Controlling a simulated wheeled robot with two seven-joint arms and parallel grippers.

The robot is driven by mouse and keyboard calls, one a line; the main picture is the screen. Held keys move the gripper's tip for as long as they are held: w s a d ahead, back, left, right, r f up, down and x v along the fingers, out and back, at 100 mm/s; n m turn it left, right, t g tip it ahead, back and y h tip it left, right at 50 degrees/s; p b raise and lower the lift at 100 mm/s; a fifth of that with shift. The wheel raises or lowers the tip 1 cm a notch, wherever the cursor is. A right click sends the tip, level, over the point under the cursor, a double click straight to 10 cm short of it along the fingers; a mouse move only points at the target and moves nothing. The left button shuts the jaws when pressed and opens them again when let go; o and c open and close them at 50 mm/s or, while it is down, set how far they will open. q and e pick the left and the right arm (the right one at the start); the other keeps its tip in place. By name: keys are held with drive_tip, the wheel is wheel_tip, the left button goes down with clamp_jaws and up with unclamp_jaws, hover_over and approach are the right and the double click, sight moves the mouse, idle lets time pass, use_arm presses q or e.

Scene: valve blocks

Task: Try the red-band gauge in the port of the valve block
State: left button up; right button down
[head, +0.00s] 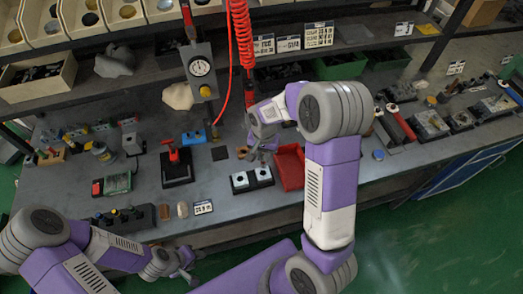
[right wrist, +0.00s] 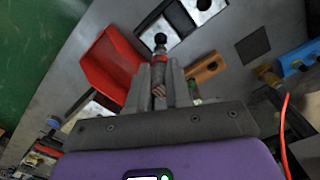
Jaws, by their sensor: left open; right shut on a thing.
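My right gripper (right wrist: 158,85) is shut on the red-band gauge (right wrist: 160,62), a slim grey piece with a red band and a dark round tip pointing away from the gripper. In the head view my right gripper (head: 262,150) hangs over the bench, and the gauge is too small to make out there. A dark block with two pale square faces (head: 240,180), which looks like the valve block, sits just in front of it. It also shows beyond the gauge tip in the right wrist view (right wrist: 158,28). The tip looks apart from it. My left gripper (head: 183,268) is open and empty at the bench's front edge.
A red tray (head: 290,172) stands right of the block and also shows in the wrist view (right wrist: 102,65). A red-handled clamp on a black base (head: 177,168) stands to its left. A red coiled hose (head: 243,40) hangs behind. Bench in front of the clamp is partly clear.

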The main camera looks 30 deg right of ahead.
sight(263, 163)
drive_tip(key=shift+w+f+b, duration=0.1)
drive_tip(key=shift+f+b, duration=1.6)
drive_tip(key=shift+f, duration=0.7)
drive_tip(key=shift+f+b, duration=0.3)
drive_tip(key=shift+f, duration=0.1)
drive_tip(key=shift+r, duration=0.1)
idle(1.1)
drive_tip(key=shift+r+p, duration=2.35)
drive_tip(key=shift+r, duration=0.6)
